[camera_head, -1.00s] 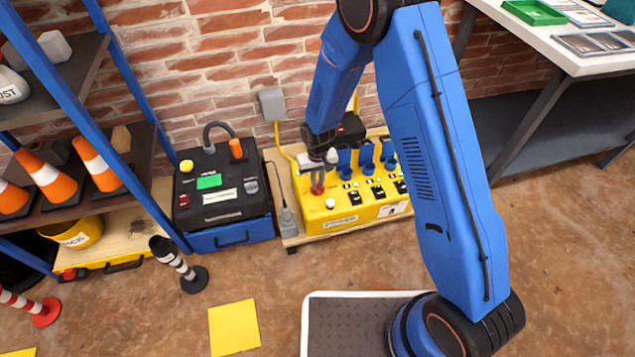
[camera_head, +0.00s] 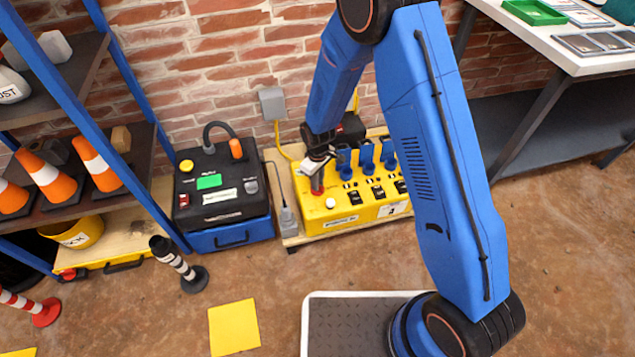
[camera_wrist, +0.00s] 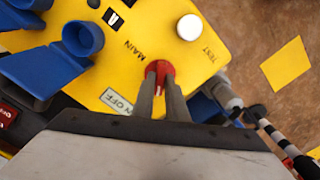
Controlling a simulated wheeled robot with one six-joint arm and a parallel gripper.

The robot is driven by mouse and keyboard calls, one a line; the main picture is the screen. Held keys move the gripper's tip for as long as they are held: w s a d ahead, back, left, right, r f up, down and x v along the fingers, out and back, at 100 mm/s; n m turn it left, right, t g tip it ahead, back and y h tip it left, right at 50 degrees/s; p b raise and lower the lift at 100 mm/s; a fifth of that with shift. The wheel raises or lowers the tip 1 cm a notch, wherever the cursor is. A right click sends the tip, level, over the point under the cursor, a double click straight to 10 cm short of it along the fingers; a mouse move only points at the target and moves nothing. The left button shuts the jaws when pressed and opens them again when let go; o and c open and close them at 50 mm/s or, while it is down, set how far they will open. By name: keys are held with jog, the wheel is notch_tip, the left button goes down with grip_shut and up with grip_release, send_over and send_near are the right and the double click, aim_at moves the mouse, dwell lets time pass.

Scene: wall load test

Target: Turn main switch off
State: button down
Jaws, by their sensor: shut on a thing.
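The yellow load box (camera_head: 355,206) stands on a wooden board by the brick wall. Its red main switch (camera_wrist: 160,69) shows in the wrist view beside the word MAIN, with an ON/OFF label (camera_wrist: 117,101) close by. My gripper (camera_wrist: 160,84) is shut on the red switch, one finger on each side. In the head view my gripper (camera_head: 317,185) is at the left end of the box, and the red switch is mostly hidden behind it. A white TEST button (camera_wrist: 189,27) is beside the switch.
Blue sockets (camera_head: 366,155) and black rocker switches stand on the box, right of my gripper. A black and blue case (camera_head: 222,190) stands to the left. A grey plug (camera_head: 288,222) with a cable lies between them. Open floor is in front.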

jog(key=n, duration=1)
jog(key=shift+n, duration=0.4)
dwell(0.4)
jog(key=c, duration=1.8)
grip_release()
jog(key=shift+o, duration=0.2)
notch_tip(320, 180, up, 17)
jog(key=shift+r, duration=0.2)
